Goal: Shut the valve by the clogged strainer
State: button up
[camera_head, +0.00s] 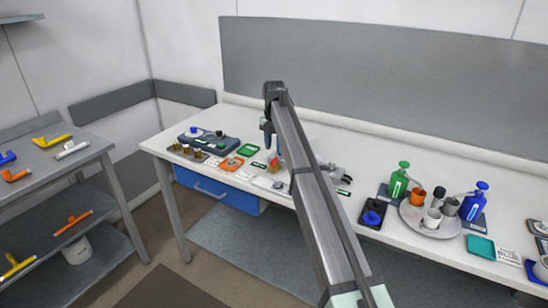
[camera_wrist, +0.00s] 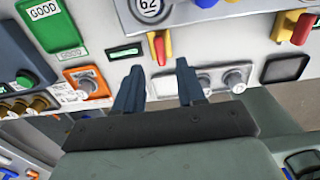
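My gripper (camera_wrist: 160,66) is open, its two dark blue fingers apart with nothing between them. Just beyond the fingertips in the wrist view is a small red-and-yellow lever (camera_wrist: 157,47), roughly in line with the gap, below a round dial marked 62 (camera_wrist: 150,8). A second red-and-yellow lever (camera_wrist: 294,27) stands at the far right. I cannot tell which lever is the valve by the clogged strainer; no strainer is clearly recognisable. In the head view my gripper (camera_head: 268,138) is over the bench, partly hidden by my arm.
In the wrist view, an orange plate with a knob (camera_wrist: 88,84) lies left, near a green GOOD panel (camera_wrist: 45,20). Silvery knobs (camera_wrist: 235,78) stand right of the fingers. In the head view, pump bottles (camera_head: 398,182) and a round tray (camera_head: 410,217) stand right on the bench.

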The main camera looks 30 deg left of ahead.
aim_at(274, 159)
jog(key=shift+f, duration=2.7)
jog(key=shift+c, duration=0.3)
grip_shut()
